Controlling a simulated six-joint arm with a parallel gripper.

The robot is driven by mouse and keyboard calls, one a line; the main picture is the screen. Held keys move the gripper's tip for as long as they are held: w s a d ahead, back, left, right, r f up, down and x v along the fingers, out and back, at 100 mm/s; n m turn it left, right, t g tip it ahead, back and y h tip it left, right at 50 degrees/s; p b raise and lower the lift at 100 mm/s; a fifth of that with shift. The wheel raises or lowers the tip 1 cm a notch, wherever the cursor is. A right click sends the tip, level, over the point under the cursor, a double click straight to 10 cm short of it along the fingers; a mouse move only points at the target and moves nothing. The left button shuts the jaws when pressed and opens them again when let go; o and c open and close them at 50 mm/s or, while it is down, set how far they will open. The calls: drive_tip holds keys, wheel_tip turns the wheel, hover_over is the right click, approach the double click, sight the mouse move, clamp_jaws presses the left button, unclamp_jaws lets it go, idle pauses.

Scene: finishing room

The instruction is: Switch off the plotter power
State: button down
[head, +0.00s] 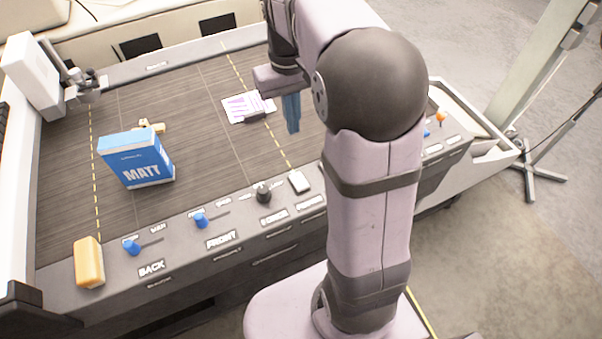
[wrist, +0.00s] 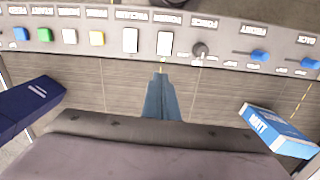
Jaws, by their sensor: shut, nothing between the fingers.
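My gripper (head: 293,128) hangs over the dark plotter bed, its blue fingers pointing down. In the wrist view the gripper (wrist: 160,76) is shut and empty, its tips just short of the control panel. The panel carries two white rocker switches (wrist: 130,40) (wrist: 165,43), with a dark knob (wrist: 199,50) beside them. One white switch (head: 299,182) also shows in the head view, right of the knob (head: 263,193). My arm hides the panel farther right there.
Blue sliders (head: 131,247) (head: 200,220) sit by BACK and FRONT. A MATT box (head: 140,160), yellow block (head: 88,262) and printed card (head: 240,103) lie about; a navy box (wrist: 30,108) shows too.

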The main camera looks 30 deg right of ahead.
sight(302, 185)
drive_tip(key=shift+s+a+r+n+g, duration=0.15)
drive_tip(key=shift+s+g, duration=0.2)
drive_tip(key=shift+s, duration=0.45)
drive_tip(key=shift+s+a+n+g, duration=0.15)
drive_tip(key=shift+s+g, duration=0.2)
drive_tip(key=shift+s, duration=0.4)
drive_tip(key=f+p, duration=0.1)
drive_tip(key=f, duration=0.3)
drive_tip(key=s+f+p, duration=0.1)
drive_tip(key=f, duration=0.4)
drive_tip(key=s+f+p, duration=0.1)
drive_tip(key=f, duration=0.4)
drive_tip(key=shift+s+p, duration=0.1)
drive_tip(key=shift+p, duration=0.2)
drive_tip(key=shift+s+f, duration=0.25)
drive_tip(key=shift+f, duration=0.1)
drive_tip(key=shift+r, duration=0.15)
drive_tip(key=shift+w, duration=0.1)
